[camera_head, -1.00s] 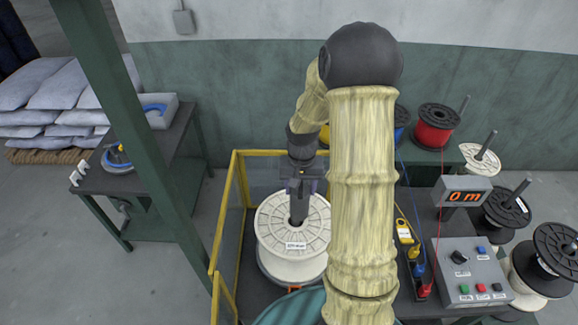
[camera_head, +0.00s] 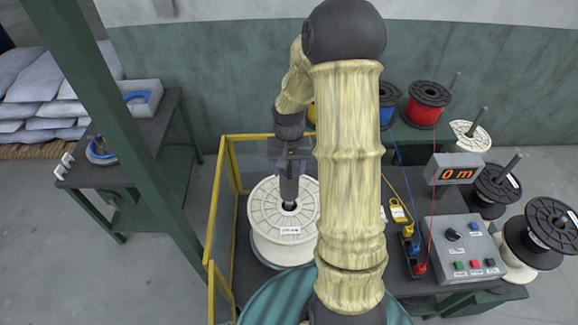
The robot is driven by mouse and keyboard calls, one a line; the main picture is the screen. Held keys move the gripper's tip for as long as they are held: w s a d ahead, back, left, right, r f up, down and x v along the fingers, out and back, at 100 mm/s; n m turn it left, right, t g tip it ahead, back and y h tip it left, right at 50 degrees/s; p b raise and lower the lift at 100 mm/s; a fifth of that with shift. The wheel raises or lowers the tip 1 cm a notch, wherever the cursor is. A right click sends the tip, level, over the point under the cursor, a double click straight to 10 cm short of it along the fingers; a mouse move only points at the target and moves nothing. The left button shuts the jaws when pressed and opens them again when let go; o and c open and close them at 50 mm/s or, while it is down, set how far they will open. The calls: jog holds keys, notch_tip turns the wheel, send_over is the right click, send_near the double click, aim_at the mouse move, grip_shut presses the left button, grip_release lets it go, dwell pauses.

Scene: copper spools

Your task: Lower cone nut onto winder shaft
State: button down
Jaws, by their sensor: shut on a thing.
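My gripper (camera_head: 290,155) is above the large white spool (camera_head: 264,220) on the winder, its jaws pointing down. It is shut on a dark grey part (camera_head: 289,188), which I take for the cone nut. This part looks upright and lines up with the spool's centre hole. Its lower end is at or just over the hole; I cannot tell whether it touches. The winder shaft cannot be told apart from the dark part and hole. The fingertips are small and blurred in the head view.
A yellow-framed guard (camera_head: 215,225) stands left of and behind the spool. To the right are a control box (camera_head: 465,248), a display (camera_head: 455,168) reading 0 m and coloured plugs (camera_head: 413,250). Red (camera_head: 428,104) and black spools (camera_head: 541,226) stand farther right. A green post (camera_head: 95,100) rises at the left.

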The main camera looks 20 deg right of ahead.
jog(key=shift+f+b, duration=1.05)
jog(key=shift+f, duration=0.5)
jog(key=shift+f+b, duration=1)
jog(key=shift+f, duration=0.4)
jog(key=shift+c, duration=2.3)
grip_release()
notch_tip(320, 180, up, 18)
jog(key=b, duration=0.3)
jog(key=shift+f, duration=0.25)
